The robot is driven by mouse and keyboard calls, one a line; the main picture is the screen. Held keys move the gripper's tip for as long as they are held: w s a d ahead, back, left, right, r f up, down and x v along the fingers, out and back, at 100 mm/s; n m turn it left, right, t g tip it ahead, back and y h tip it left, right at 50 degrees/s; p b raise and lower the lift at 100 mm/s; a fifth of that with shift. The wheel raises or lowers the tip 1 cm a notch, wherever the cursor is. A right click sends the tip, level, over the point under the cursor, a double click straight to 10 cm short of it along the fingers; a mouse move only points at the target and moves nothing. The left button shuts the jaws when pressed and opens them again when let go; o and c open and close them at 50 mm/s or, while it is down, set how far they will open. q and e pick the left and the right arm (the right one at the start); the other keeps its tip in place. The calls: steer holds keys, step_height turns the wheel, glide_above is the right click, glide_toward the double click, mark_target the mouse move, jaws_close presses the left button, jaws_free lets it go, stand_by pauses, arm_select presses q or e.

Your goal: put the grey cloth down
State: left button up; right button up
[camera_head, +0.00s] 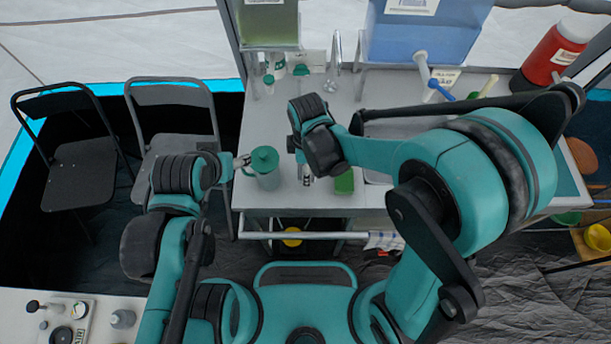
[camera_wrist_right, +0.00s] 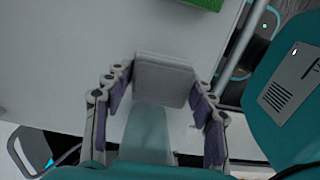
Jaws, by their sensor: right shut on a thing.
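The grey cloth (camera_wrist_right: 165,80) looks like a flat, folded square pad in the right wrist view. It sits between the fingers of my right gripper (camera_wrist_right: 160,92), which is shut on it. In the head view my right gripper (camera_head: 306,174) points down over the grey counter (camera_head: 285,200), between a lidded mug and a green sponge; I cannot make out the cloth there. I cannot tell whether the cloth touches the counter. My left gripper (camera_head: 242,161) is at the left side of the mug, by its handle; its finger opening is unclear.
The grey mug with green lid (camera_head: 266,168) stands close left of my right gripper. The green sponge (camera_head: 344,182) lies close on its right. A tap (camera_head: 337,52), bottles (camera_head: 276,66) and a blue water container (camera_head: 415,35) stand behind.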

step_height(320, 180, down, 4)
steer(key=shift+a+f+b, duration=0.1)
steer(key=shift+f+b, duration=0.05)
steer(key=shift+b, duration=0.75)
steer(key=o, duration=0.9)
steer(key=shift+f, duration=0.1)
steer(key=o, duration=0.4)
